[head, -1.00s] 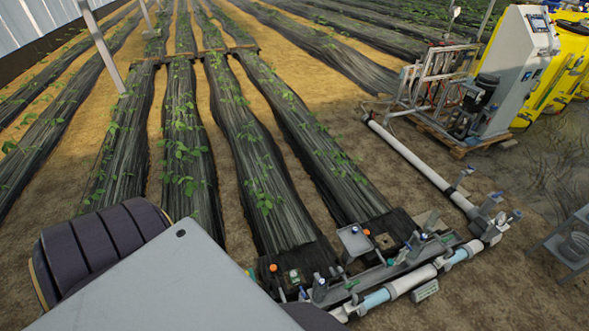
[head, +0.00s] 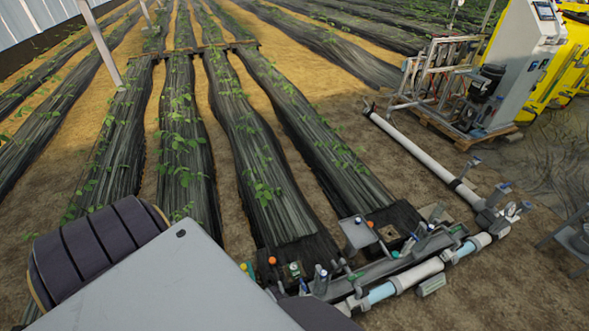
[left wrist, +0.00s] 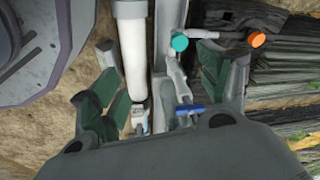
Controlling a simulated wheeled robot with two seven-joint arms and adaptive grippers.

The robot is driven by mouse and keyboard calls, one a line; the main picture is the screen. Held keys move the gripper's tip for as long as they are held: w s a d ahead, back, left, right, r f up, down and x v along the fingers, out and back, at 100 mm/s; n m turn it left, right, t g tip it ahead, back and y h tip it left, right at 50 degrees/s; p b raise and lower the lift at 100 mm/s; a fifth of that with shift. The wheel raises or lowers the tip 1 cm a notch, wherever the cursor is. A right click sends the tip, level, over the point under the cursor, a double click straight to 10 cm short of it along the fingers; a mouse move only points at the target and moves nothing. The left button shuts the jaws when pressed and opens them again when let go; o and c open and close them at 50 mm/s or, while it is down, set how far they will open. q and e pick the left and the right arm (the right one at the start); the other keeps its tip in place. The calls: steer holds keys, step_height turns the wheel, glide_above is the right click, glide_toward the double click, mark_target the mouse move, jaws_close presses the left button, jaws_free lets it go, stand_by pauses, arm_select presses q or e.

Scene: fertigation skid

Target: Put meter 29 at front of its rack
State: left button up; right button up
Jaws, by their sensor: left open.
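In the left wrist view, my left gripper (left wrist: 165,92) is open, with its green-padded fingers on either side of the pipework. Between the fingers, below the end of a white pipe (left wrist: 132,60), is a small light part with a dark number (left wrist: 138,112). The number is too small to read surely, so I cannot tell whether this is meter 29. I cannot make out a rack for it. Neither gripper shows in the head view, and my right gripper is in no view.
A blue handle (left wrist: 188,110), a teal knob (left wrist: 180,42) and an orange knob (left wrist: 257,39) are close by. In the head view, the pipe manifold (head: 405,282) lies at the ends of the plant rows. A pump skid (head: 440,85) stands at the upper right.

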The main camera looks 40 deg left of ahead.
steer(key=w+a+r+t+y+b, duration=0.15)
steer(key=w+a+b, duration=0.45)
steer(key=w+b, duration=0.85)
arm_select(q)
steer(key=w+a+r+t+b, duration=0.15)
steer(key=w+b, duration=0.25)
steer(key=w, duration=0.8)
steer(key=w+a+r+n+b, duration=0.15)
steer(key=w+b, duration=0.25)
steer(key=w, duration=0.8)
steer(key=w+a+r+t+b, duration=0.1)
steer(key=w+r+b, duration=0.25)
steer(key=w, duration=0.85)
steer(key=s+a+f+n+g+b, duration=0.2)
steer(key=s+a+f+n, duration=0.3)
steer(key=f, duration=0.3)
steer(key=s+a+f+n+g+b, duration=0.2)
steer(key=s+a+f+n+g, duration=0.1)
steer(key=s+a+f+n, duration=0.2)
step_height(320, 180, down, 4)
steer(key=s+n, duration=0.2)
steer(key=n, duration=0.1)
steer(key=shift+a+f, duration=0.15)
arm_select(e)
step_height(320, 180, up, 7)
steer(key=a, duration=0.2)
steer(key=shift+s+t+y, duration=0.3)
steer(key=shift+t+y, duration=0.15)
